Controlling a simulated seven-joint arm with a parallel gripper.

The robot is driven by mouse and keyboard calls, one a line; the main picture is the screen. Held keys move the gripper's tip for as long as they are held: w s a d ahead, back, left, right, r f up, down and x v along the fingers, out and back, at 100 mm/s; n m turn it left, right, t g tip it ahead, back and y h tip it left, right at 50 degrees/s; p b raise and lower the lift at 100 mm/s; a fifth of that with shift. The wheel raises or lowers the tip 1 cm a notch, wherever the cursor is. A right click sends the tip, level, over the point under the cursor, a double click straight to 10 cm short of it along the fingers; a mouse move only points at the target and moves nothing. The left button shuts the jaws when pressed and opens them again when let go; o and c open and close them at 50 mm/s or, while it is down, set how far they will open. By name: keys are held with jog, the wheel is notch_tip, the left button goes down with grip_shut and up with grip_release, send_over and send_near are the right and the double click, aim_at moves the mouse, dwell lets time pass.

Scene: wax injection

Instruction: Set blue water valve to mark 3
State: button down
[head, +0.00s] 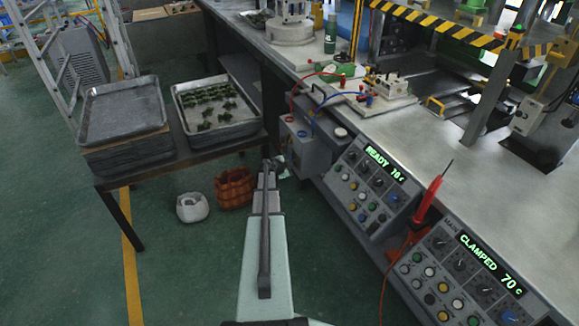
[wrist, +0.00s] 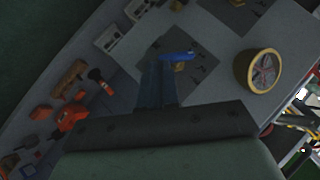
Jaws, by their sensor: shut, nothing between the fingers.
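The blue valve handle (wrist: 178,57) sits on a brass-coloured body on a dark square plate in the wrist view. Small marks lie around it, but they are too dim to read. The handle points roughly left to right in that view. My gripper (wrist: 158,66) is shut and empty, with its fingertips just left of the handle. I cannot tell whether they touch it. In the head view my gripper (head: 275,166) is at the far end of my arm, by the front of the grey box; the valve handle cannot be made out there.
A yellow-rimmed round wheel or gauge (wrist: 259,71) is right of the valve. Red-handled items (wrist: 72,116) are at the lower left. In the head view, a grey box (head: 306,153) with red and blue hoses adjoins a control panel (head: 372,185). A table with trays (head: 219,107) stands left.

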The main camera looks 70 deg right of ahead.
jog(key=shift+f, duration=1.15)
jog(key=shift+w+d, duration=0.1)
jog(key=shift+w, duration=0.05)
dwell(1.3)
